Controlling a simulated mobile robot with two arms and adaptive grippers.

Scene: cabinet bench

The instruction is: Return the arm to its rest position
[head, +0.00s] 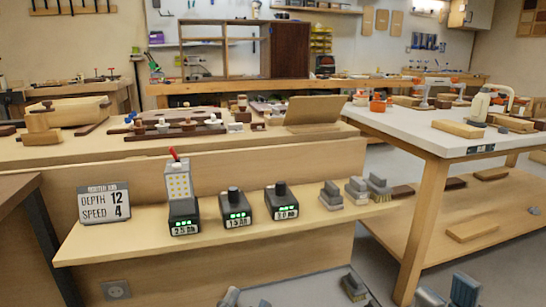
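Only the tips of my two grippers show, along the bottom edge of the head view. My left gripper (247,301) shows two grey fingertips apart, low in front of the shelf, with nothing seen between them. My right gripper (448,295) shows two blue-grey fingertips apart, in front of the right-hand table's lower part, with nothing seen between them. Both are mostly cut off by the frame, and the arms behind them are hidden. Neither gripper is seen touching the things on the shelf.
The wooden shelf (130,240) holds a sign (104,205), battery packs (235,209) with green lights, a yellow-dotted box (178,182) and grey brushes (331,196). Another brush-like piece (353,288) lies low in front. A white-topped table (400,126) stands right.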

